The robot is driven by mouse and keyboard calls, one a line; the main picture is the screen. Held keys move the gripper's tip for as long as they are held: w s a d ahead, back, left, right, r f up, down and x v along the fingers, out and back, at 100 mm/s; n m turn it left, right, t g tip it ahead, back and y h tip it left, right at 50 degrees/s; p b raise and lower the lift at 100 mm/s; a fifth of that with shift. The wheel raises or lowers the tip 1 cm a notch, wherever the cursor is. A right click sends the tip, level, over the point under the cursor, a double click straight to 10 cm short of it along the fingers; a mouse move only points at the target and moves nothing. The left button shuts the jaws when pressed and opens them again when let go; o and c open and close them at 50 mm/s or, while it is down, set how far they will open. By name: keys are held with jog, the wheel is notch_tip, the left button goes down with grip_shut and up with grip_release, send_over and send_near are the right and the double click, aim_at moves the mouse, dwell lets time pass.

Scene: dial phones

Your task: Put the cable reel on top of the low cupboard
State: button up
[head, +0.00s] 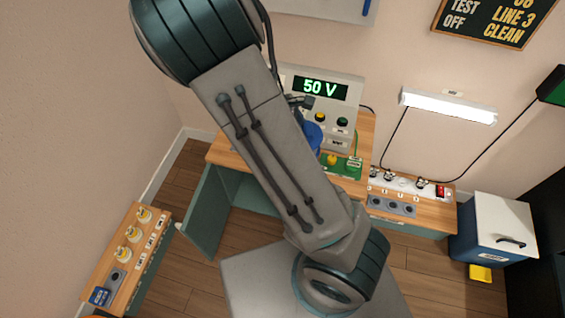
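A blue rounded thing (314,137) shows beside my arm on the workbench, in front of the voltage unit. My arm hides most of it, so I cannot tell whether it is the cable reel. A teal cupboard with a wooden top (231,152) stands behind my arm, its door (205,212) swung open at the left. I cannot tell for sure that this is the low cupboard. My arm crosses the middle of the view and covers much of the bench. I cannot make out my gripper's fingers.
The voltage unit (340,110) reads 50 V. A green board (345,166) lies before it. A low wooden-topped unit (155,225) with several yellow-and-white items stands left. A socket strip (405,184) and a blue bin with white lid (500,225) are right. Wooden floor is open between.

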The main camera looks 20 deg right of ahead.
jog(key=shift+w+a+f, duration=0.15)
jog(key=shift+a+f, duration=0.1)
jog(key=shift+f, duration=0.1)
jog(key=w+a+f, duration=0.2)
jog(key=w+a+f+b, duration=0.1)
jog(key=w+a+f, duration=0.1)
jog(key=w+a, duration=0.1)
jog(key=w+a+f, duration=0.2)
jog(key=a, duration=0.1)
jog(key=shift+w+f+b, duration=0.2)
jog(key=shift+w+b, duration=0.1)
jog(key=shift+b, duration=0.1)
jog(key=shift+c, duration=0.2)
notch_tip(320, 180, down, 4)
jog(key=shift+f+b, duration=0.1)
jog(key=shift+b, duration=0.35)
jog(key=o, duration=2.1)
